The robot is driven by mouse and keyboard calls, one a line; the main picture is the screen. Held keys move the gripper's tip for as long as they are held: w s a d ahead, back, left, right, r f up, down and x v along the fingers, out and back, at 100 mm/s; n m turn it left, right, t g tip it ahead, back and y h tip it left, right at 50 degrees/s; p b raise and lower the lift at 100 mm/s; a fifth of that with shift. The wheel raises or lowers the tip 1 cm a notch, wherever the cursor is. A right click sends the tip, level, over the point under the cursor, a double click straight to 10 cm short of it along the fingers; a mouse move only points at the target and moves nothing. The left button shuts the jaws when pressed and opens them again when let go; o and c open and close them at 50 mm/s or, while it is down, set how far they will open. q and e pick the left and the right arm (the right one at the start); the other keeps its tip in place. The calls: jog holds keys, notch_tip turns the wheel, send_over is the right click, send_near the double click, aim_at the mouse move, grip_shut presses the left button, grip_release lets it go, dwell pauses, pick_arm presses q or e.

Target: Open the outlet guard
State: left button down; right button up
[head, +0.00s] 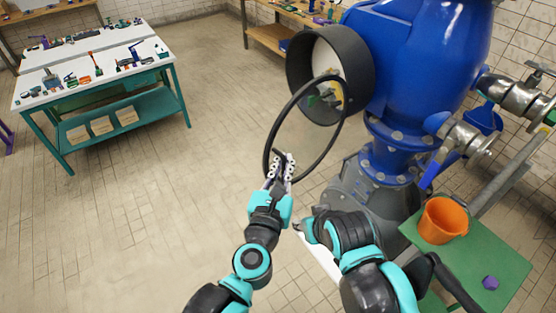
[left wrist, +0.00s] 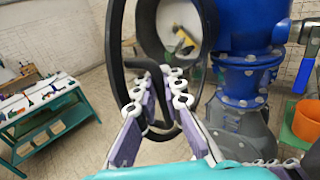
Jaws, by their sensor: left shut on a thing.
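The outlet guard (head: 270,140) is a black ring standing before the dark outlet mouth (head: 298,62) of the blue pump, overlapping its lower left part in the head view. In the left wrist view the guard (left wrist: 116,50) rises large and close, with a bent black bar (left wrist: 150,66) reaching down between my fingers. My left gripper (head: 281,160) is shut on this bar at the ring's lower edge; it also shows in the left wrist view (left wrist: 157,95). A yellow and green part (head: 325,97) shows inside the outlet. My right arm is folded at lower centre; its fingers do not show.
The blue pump (head: 430,50) with valves and pipes fills the right side. A green table (head: 500,262) at lower right holds an orange bucket (head: 443,220) and a purple nut (head: 490,283). A teal workbench (head: 160,85) with tools stands far left. The tiled floor between is clear.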

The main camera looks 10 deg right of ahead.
pick_arm(q)
jog(key=shift+s, duration=0.1)
jog(key=c, duration=1.9)
grip_release()
jog(key=shift+a, duration=0.15)
jog(key=shift+s, duration=0.15)
jog(key=shift+s+a, duration=0.1)
jog(key=shift+s, duration=0.2)
jog(key=v, duration=1.1)
jog(key=shift+a+f, duration=0.1)
